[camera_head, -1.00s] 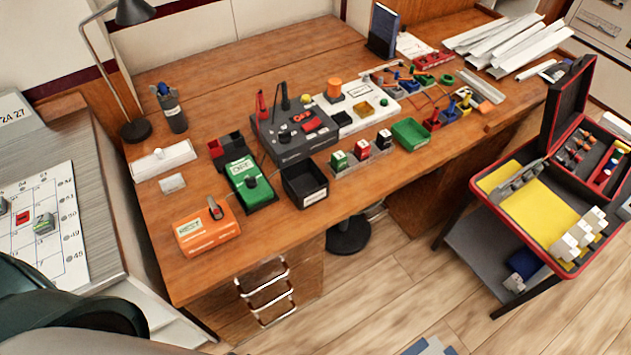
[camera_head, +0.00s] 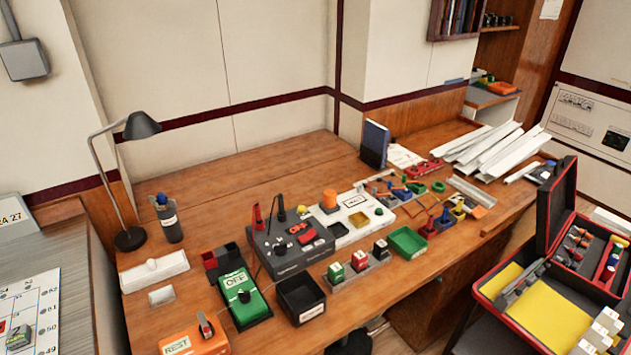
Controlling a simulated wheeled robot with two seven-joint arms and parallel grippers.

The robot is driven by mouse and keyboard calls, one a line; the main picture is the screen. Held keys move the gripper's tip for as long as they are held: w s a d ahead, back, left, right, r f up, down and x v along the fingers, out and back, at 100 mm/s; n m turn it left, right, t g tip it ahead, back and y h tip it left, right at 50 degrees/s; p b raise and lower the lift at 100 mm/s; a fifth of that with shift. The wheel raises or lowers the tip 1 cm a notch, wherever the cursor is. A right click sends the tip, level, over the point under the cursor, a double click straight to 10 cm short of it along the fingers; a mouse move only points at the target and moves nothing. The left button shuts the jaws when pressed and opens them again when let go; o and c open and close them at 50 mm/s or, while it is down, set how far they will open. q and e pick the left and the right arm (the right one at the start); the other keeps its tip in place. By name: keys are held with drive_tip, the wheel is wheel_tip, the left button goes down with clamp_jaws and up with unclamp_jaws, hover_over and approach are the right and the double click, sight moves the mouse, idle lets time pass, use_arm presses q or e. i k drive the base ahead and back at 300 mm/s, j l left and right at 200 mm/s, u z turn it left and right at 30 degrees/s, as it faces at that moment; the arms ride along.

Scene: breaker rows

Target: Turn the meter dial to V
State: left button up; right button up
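I cannot tell scale marks on either knob. Neither of my grippers is in view.
An orange box (camera_head: 195,340) labelled REST is at the front left. A black bin (camera_head: 301,298) stands right of the green box. A lamp (camera_head: 131,238) and a bottle (camera_head: 169,218) stand at the left back. A toolbox (camera_head: 560,230) is at the right.

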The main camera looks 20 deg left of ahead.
sight(245, 297)
drive_tip(key=u, duration=1.05)
drive_tip(key=k+z, duration=0.15)
